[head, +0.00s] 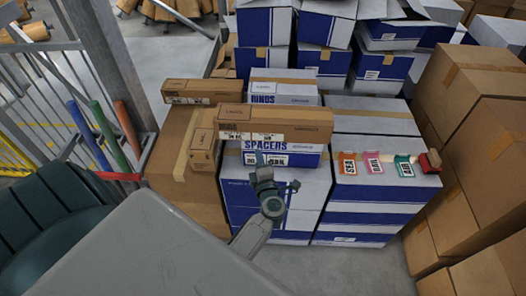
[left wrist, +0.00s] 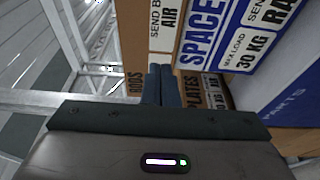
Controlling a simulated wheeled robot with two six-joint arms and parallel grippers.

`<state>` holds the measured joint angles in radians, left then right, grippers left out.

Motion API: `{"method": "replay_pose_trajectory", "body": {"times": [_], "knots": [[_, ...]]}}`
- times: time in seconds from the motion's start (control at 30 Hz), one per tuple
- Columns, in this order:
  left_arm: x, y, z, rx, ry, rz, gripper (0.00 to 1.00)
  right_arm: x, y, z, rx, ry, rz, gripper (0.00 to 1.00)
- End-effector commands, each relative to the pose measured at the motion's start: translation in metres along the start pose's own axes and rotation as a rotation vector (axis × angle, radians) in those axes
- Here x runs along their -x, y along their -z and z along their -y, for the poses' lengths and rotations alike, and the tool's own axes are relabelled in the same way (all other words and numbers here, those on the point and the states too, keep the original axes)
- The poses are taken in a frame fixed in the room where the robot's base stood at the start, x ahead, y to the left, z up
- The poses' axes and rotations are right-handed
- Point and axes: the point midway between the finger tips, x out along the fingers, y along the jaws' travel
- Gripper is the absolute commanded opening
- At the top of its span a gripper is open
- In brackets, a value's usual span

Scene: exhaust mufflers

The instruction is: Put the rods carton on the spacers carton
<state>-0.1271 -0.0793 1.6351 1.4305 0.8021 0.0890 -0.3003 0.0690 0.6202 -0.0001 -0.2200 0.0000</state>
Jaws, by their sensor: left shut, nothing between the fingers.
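The rods carton (head: 275,118) is a long brown box. It lies across the top of the spacers carton (head: 286,159), a blue and white box, and overhangs it at both ends. In the left wrist view the rods carton (left wrist: 159,45) and spacers carton (left wrist: 215,35) are seen close up, turned sideways, with the rods carton against the spacers carton's upper edge. My left gripper (head: 262,162) is shut and empty, in front of the spacers carton and below the rods carton. Its shut fingers also show in the left wrist view (left wrist: 161,84). My right gripper is not in view.
A small brown carton (head: 203,152) lies left of the spacers carton, and another long brown carton (head: 202,91) lies behind it. Coloured labels (head: 373,163) sit on the blue-white box at right. Brown boxes (head: 487,140) stack at far right. Railings stand left.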

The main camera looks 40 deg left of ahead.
Motion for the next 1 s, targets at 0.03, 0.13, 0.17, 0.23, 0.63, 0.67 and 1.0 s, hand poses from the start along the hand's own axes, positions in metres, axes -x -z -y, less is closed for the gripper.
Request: {"method": "replay_pose_trajectory", "body": {"times": [0.03,0.13,0.17,0.23,0.63,0.67,1.0], "knots": [[-0.013,0.0,0.0,-0.001,-0.005,0.001,0.0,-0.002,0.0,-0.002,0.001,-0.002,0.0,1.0],[-0.032,0.0,0.0,0.0,-0.004,0.001,0.0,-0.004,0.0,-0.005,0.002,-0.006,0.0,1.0],[-0.035,-0.006,0.003,0.002,-0.002,0.001,0.0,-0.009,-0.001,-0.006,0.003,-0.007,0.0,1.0],[-0.042,-0.014,0.003,0.002,-0.001,0.001,0.0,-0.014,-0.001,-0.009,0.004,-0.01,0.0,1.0],[-0.056,-0.029,0.001,-0.001,0.0,0.001,0.0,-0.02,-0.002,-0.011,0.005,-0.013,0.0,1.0],[-0.056,-0.029,0.0,-0.001,0.0,0.001,0.0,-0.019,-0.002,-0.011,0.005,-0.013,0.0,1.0],[-0.069,-0.042,0.001,0.0,-0.001,0.002,0.0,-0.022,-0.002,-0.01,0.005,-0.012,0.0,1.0]]}}
